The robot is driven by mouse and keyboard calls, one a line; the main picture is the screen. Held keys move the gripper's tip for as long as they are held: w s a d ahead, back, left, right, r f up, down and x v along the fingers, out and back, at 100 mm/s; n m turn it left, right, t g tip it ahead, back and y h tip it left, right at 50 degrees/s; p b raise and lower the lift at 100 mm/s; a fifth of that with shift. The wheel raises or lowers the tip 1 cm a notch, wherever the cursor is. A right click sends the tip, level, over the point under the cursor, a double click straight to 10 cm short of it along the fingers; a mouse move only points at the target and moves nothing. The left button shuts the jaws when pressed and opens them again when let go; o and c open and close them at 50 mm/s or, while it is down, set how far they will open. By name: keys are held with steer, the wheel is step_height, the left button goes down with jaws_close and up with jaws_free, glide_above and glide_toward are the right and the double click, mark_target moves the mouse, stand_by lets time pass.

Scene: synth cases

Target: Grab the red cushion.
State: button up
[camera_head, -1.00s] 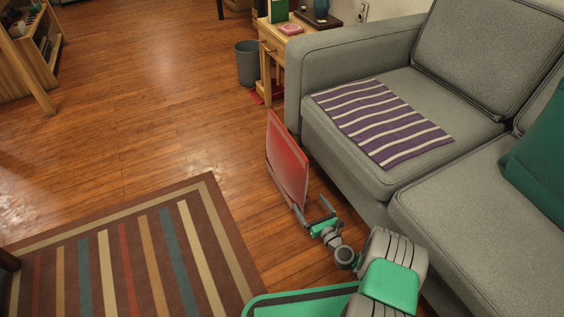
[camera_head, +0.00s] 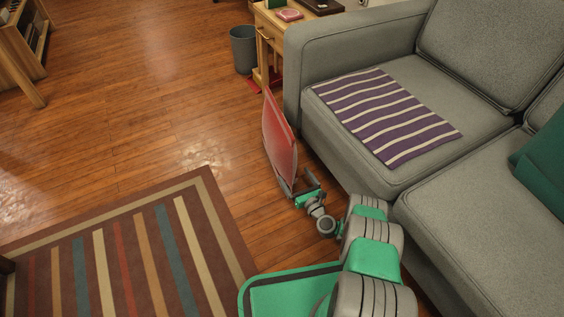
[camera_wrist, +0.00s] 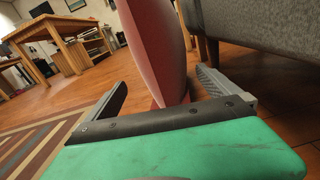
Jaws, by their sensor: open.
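The red cushion (camera_head: 279,140) stands on edge, slightly tilted, beside the near corner of the grey sofa. My gripper (camera_head: 297,182) is low at the cushion's lower near end. In the wrist view my gripper (camera_wrist: 161,82) is open, one finger on each side of the cushion (camera_wrist: 155,40). The cushion's narrow edge faces the palm, with gaps showing to both fingers. The cushion's lower end is partly hidden by the gripper, so I cannot tell exactly how it meets the floor.
The grey sofa (camera_head: 345,150) is close on the right, with a striped purple cloth (camera_head: 385,118) on its seat. A side table (camera_head: 275,30) and a grey bin (camera_head: 243,50) stand behind. A striped rug (camera_head: 125,255) lies left. Wood floor between is clear.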

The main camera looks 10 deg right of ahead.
jaws_close()
stand_by(1.1)
steer(key=shift+r, duration=0.1)
